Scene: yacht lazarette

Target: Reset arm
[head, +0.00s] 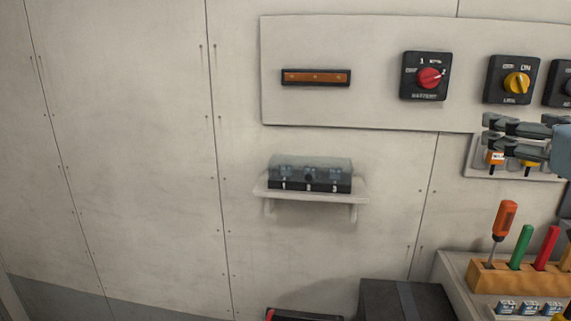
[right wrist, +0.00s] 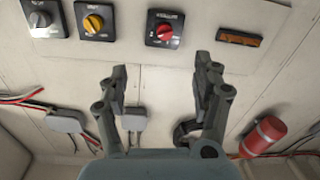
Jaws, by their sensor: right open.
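My right gripper (head: 487,128) comes in from the right edge in the head view, in front of the wall below the yellow-knob switch. In the right wrist view its two fingers (right wrist: 160,78) stand apart with nothing between them. The red-knob battery switch (head: 425,76) is on the panel to the left of the gripper; it also shows in the right wrist view (right wrist: 164,30), beyond the fingertips. The yellow-knob switch (head: 512,80) is just above the gripper. My left gripper is not in view.
An orange indicator strip (head: 316,77) sits on the panel (head: 375,110). A small shelf (head: 315,197) holds a clear-covered box (head: 310,174). A wooden rack (head: 489,275) holds several tools at lower right, near a dark box (head: 405,300). The left wall is bare.

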